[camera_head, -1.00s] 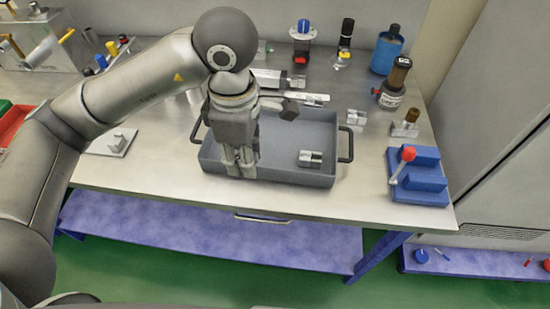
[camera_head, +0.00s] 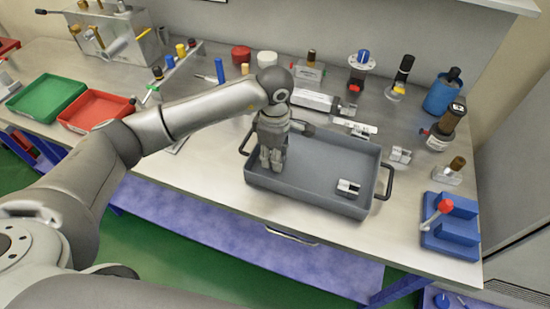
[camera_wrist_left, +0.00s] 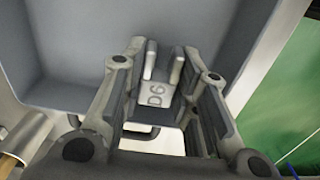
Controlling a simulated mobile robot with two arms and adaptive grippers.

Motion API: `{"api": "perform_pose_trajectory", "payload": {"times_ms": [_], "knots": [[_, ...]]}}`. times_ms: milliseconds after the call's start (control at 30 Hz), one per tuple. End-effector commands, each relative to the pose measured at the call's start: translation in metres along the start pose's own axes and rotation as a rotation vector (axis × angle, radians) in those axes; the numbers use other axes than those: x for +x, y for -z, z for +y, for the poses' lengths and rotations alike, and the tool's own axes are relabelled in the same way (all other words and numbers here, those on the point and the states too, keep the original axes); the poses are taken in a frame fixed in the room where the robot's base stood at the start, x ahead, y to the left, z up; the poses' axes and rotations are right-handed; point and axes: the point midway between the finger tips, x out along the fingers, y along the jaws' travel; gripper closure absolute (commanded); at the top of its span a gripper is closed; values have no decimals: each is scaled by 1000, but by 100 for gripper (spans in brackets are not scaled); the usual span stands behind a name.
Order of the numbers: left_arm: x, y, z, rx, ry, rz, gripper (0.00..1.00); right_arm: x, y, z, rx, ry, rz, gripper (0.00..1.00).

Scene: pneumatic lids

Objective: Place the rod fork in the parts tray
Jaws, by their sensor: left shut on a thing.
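The rod fork (camera_wrist_left: 156,92), a small pale metal part with two upright prongs and a "D6" mark, sits between the fingers of my left gripper (camera_wrist_left: 163,72) in the left wrist view. That gripper is shut on it. In the head view my left gripper (camera_head: 271,164) points down inside the left part of the grey parts tray (camera_head: 318,204), and its fingers hide the fork. The tray floor and wall also fill the wrist view behind the fork. Whether the fork touches the floor I cannot tell. My right gripper is not in view.
Another metal part (camera_head: 348,188) lies in the tray's right side. More metal parts (camera_head: 400,156) stand behind and right of it. A blue fixture with a red-knobbed lever (camera_head: 450,226) is at the right. Red (camera_head: 95,110) and green (camera_head: 45,97) bins are at the left.

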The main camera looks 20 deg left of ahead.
Motion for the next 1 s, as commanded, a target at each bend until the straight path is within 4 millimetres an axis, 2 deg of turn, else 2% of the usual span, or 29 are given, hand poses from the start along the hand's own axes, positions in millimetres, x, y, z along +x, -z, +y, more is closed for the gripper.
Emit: {"api": "perform_pose_trajectory", "payload": {"times_ms": [133,533,567,700,1000], "knots": [[20,-1,-2,1,4,0,97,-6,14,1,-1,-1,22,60],[27,-1,-1,2,1,0,97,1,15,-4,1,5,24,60],[25,-1,-1,2,1,0,68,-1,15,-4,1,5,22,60],[25,-1,-1,1,2,0,50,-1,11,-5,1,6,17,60],[24,-1,-1,1,2,0,50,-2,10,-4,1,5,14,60]]}}
